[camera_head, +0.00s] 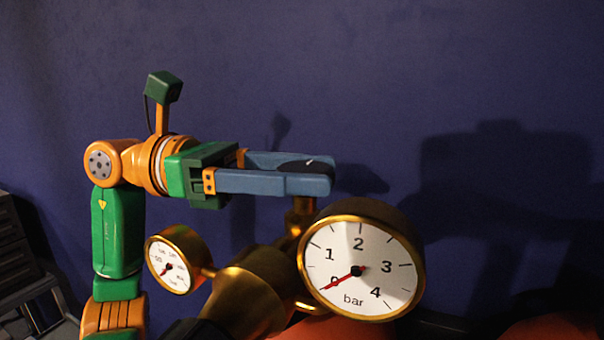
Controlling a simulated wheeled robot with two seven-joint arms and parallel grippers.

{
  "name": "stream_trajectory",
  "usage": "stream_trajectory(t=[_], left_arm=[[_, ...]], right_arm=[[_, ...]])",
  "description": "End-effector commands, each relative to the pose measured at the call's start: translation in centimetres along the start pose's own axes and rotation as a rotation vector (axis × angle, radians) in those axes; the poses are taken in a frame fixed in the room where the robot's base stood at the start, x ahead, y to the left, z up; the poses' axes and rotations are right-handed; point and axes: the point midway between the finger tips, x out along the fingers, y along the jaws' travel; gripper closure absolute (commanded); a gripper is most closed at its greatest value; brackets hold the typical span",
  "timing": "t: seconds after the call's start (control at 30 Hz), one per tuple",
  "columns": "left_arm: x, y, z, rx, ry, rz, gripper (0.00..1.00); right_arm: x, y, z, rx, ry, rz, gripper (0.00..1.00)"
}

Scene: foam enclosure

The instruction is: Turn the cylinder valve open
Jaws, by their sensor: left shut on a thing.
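The cylinder valve is a brass body (250,295) with a vertical brass stem below a black knob (307,165). The knob has a small white mark on top. My left gripper (308,172) reaches in from the left with its two blue fingers level, and it is shut on the knob from both sides. The near finger hides the knob's lower part. A large brass gauge (360,290) in front reads in bar, its red needle at about 0. A smaller gauge (172,268) sits at the left, its red needle pointing down-left. My right gripper is out of view.
An orange rounded surface (365,331) shows below the large gauge, and another orange shape (550,328) is at the lower right. Dark stacked cases (12,245) stand at the left edge. A plain blue wall (420,70) fills the background.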

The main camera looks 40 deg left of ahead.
Motion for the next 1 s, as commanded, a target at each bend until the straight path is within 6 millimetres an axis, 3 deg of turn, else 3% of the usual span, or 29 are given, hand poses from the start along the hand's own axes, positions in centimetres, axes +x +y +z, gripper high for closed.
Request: stream_trajectory(t=[0.03,0.2,0.47,0.5,0.6,0.87,1.0], left_arm=[[-0.1,0.0,-0.5,0.008,0.0,0.062,0.89],[-0.1,0.0,-0.1,0.005,-0.005,0.198,0.89],[-0.1,0.0,0.1,0.002,-0.008,0.208,0.89],[-0.1,0.0,0.1,0.002,-0.008,0.208,0.31],[-0.1,0.0,0.1,0.002,-0.008,0.207,0.04],[-0.1,0.0,0.0,0.002,-0.007,0.207,0.03],[-1.7,-0.2,-0.2,0.0,-0.009,0.212,0.03]], right_arm=[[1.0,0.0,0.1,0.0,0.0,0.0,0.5],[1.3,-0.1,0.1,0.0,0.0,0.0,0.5],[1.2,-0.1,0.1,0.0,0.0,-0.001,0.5],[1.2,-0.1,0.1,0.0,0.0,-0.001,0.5],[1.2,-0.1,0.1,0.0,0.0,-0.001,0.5],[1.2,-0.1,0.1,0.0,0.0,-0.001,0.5],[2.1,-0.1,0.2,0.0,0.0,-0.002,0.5]])
